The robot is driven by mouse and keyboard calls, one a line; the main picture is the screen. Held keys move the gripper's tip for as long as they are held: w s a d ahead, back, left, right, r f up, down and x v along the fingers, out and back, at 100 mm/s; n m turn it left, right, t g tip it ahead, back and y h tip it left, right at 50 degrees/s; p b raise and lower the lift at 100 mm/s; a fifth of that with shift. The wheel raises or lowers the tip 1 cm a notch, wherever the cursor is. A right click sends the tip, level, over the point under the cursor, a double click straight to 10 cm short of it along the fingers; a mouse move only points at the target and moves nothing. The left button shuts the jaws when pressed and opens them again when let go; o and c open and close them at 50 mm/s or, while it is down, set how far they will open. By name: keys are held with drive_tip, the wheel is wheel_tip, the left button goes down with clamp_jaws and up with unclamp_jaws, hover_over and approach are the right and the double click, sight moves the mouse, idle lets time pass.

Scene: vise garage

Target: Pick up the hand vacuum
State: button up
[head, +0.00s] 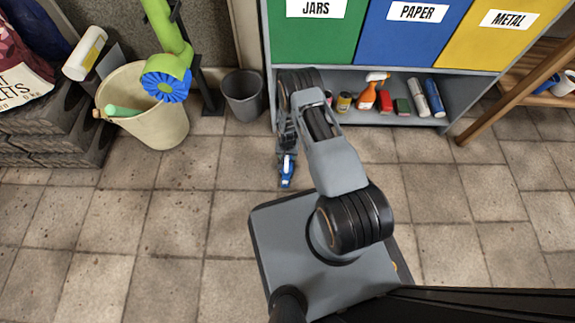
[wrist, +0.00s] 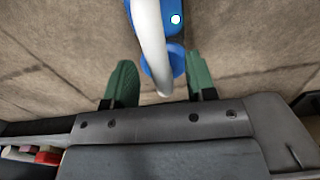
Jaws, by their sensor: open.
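The hand vacuum (head: 287,172), blue and white, is on the tiled floor just below the end of my arm in the head view. In the wrist view its blue body (wrist: 160,18) is at the top middle, and its white curved handle (wrist: 153,50) runs down between my fingers. My gripper (wrist: 162,75) is open, with one green finger on each side of the handle and a gap on both sides. In the head view my gripper is small, and the arm partly hides it; I cannot tell the exact height between fingers and vacuum.
A grey shelf unit (head: 440,122) holds bottles and boxes low down, with green, blue and yellow bins above. A dark grey bin (head: 243,97) and a beige bucket (head: 150,118) stand to the left. The floor (head: 130,235) at the left front is clear.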

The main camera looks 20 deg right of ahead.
drive_tip(key=shift+f, duration=0.75)
clamp_jaws()
drive_tip(key=shift+r, duration=0.1)
idle(0.8)
